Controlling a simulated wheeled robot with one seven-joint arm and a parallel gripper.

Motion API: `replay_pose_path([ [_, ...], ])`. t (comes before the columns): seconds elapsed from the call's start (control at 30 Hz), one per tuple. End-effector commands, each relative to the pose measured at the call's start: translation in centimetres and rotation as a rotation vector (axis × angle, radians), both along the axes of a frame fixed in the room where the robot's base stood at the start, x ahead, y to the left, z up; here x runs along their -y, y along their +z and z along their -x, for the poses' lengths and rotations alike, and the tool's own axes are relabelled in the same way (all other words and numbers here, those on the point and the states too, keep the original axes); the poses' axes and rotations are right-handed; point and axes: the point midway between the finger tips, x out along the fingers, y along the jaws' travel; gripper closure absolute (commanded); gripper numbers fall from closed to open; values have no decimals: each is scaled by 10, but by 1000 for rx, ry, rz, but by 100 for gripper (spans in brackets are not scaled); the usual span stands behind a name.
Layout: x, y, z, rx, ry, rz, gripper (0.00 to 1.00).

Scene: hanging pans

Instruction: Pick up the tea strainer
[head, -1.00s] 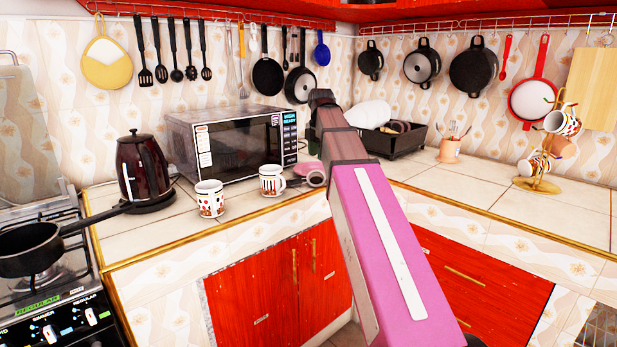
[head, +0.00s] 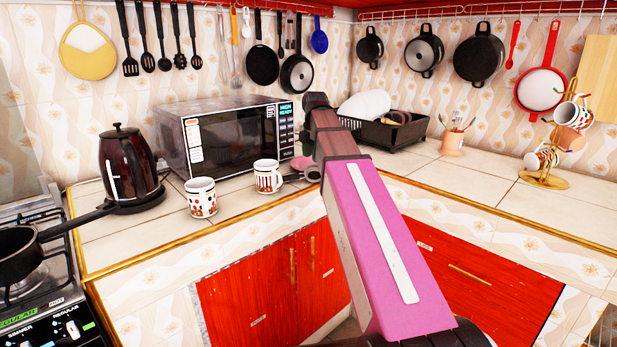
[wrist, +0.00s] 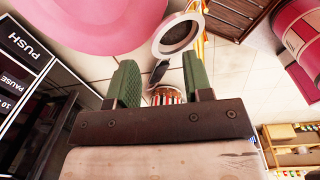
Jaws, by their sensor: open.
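The tea strainer (wrist: 178,34), a round piece with a pale rim and grey centre, lies on the tiled counter in the wrist view. In the head view the strainer (head: 313,174) is partly hidden behind my arm, right of the front mug. My gripper (wrist: 160,66) has its two green fingers spread apart with nothing held between them. The strainer shows beyond the fingertips, toward the right finger, apart from them. In the head view the fingers are hidden behind the arm.
A pink round object (wrist: 90,22) is close to the left finger. Mugs (head: 267,176) (head: 201,197) stand on the counter before the microwave (head: 225,140). A black dish rack (head: 395,133) is behind my arm. The right counter has clear tiles.

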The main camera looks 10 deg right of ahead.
Motion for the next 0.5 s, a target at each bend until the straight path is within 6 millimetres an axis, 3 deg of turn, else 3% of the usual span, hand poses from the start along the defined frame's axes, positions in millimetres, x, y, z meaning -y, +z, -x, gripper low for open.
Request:
replay_pose_path([
  [0.33, -2, -40, 0, -1, 0, 0, 54],
  [0.5, -3, -49, -1, 0, 0, 0, 54],
])
